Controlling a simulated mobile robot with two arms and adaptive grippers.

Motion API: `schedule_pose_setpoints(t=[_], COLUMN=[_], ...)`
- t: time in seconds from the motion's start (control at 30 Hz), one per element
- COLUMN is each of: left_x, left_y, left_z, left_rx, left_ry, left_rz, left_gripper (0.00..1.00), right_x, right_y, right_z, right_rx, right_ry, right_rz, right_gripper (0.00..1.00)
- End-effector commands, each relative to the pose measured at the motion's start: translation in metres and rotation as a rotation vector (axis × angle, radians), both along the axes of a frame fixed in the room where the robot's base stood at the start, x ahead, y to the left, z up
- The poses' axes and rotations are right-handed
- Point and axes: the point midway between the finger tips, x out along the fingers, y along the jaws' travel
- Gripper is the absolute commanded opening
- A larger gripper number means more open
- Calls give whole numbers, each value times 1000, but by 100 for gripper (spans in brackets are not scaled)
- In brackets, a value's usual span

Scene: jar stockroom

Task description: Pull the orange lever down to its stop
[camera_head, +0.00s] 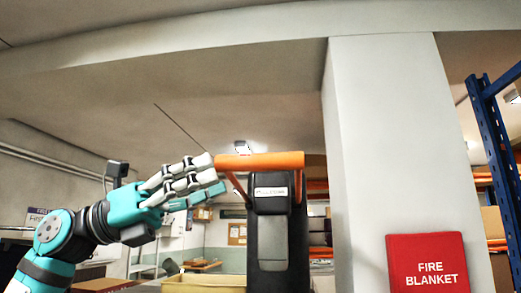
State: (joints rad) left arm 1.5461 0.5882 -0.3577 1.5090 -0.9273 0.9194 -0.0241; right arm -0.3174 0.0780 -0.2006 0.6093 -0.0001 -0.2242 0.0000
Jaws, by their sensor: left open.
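The orange lever (262,161) is a horizontal bar on two side arms, raised at the top of a dark upright housing (281,238) with a grey front panel. My left gripper (215,172) is open, and its fingertips are at the left end of the bar. Whether the fingers touch the bar I cannot tell. The gripper is not closed around the lever. My right gripper is not in view.
A pale pillar (385,140) stands right of the housing, with a red fire blanket box (428,263) on it. Blue shelving (497,150) is at the far right. A yellowish bin (207,280) is low behind the housing's left side.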

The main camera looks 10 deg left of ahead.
Motion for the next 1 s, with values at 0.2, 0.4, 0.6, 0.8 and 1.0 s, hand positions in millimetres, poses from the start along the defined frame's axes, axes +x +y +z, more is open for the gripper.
schedule_pose_setpoints(t=[0.2,0.4,0.6,0.8,1.0], left_x=[4,7,9,9,9], left_y=[-44,-70,-79,-80,-79], left_z=[21,30,32,31,31], left_rx=[0,0,-1,-1,-1], left_ry=[0,0,0,0,0], left_rz=[-2,-1,0,1,1], left_gripper=[47,47,47,47,26], right_x=[22,33,25,17,17], right_y=[-1,0,-1,-2,-2], right_z=[23,33,35,34,34], right_rx=[0,2,0,-1,-1], right_ry=[-34,-52,-39,-26,-26], right_rz=[1,0,0,0,0], right_gripper=[40,40,40,40,40])
